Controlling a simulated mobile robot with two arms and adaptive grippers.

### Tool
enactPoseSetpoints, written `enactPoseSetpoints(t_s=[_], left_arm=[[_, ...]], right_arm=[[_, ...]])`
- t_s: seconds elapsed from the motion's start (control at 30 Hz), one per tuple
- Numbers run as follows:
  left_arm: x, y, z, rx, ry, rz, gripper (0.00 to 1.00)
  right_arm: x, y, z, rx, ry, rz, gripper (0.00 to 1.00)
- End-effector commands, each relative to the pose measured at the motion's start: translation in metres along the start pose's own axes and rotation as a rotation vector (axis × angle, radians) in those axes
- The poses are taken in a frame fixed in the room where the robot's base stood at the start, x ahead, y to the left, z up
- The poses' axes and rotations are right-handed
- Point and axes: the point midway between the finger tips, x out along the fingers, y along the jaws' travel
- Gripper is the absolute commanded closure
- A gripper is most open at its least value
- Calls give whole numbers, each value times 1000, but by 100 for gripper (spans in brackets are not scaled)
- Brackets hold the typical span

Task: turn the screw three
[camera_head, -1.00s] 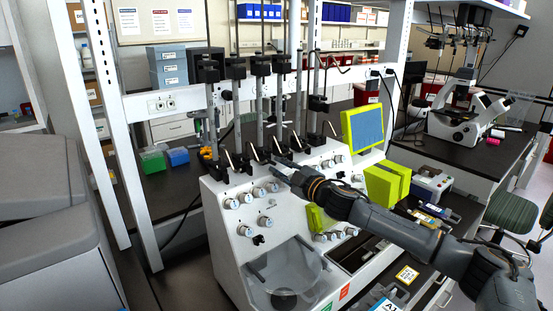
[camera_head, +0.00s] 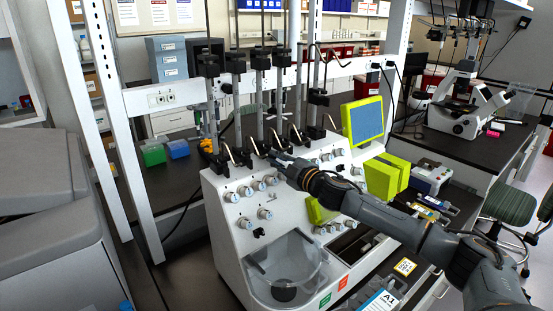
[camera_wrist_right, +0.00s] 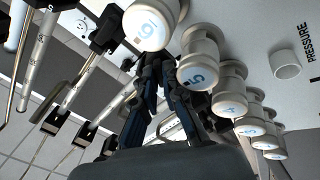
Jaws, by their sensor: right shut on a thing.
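The white cell processor (camera_head: 215,225) stands on the bench with several white knobs (camera_head: 231,197) on its sloped face. Several upright rods with black clamps (camera_head: 243,157) stand along its top edge. My right gripper (camera_head: 277,160) reaches in from the right, its fingertips at the black fittings near the third rod (camera_head: 260,100). My left gripper is not in view.
A green screen (camera_head: 365,122) and a green box (camera_head: 385,177) stand right of the rods. A clear round bowl (camera_head: 285,270) sits low on the machine's front. Green and blue boxes (camera_head: 153,156) lie on the bench at left. A microscope (camera_head: 470,110) stands at the back right.

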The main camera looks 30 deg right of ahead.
Motion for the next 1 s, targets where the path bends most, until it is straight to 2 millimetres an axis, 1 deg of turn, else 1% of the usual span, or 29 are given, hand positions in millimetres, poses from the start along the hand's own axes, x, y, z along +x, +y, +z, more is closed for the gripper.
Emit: enactPoseSetpoints(t_s=[0.23, 0.27, 0.3, 0.67, 0.77, 1.0], left_arm=[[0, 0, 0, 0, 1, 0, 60], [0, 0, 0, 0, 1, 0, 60], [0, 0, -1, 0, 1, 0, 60], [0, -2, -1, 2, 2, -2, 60], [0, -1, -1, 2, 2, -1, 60], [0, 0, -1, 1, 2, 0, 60]], right_arm=[[0, 1, 0, -14, 1, 1, 100], [0, 1, 0, -13, 1, 1, 85], [0, 1, 0, -13, 1, 1, 81], [-2, 0, 0, -12, 0, 0, 81], [-9, -1, 1, -10, -2, -1, 81], [-41, -3, 1, -12, -2, -4, 81]])
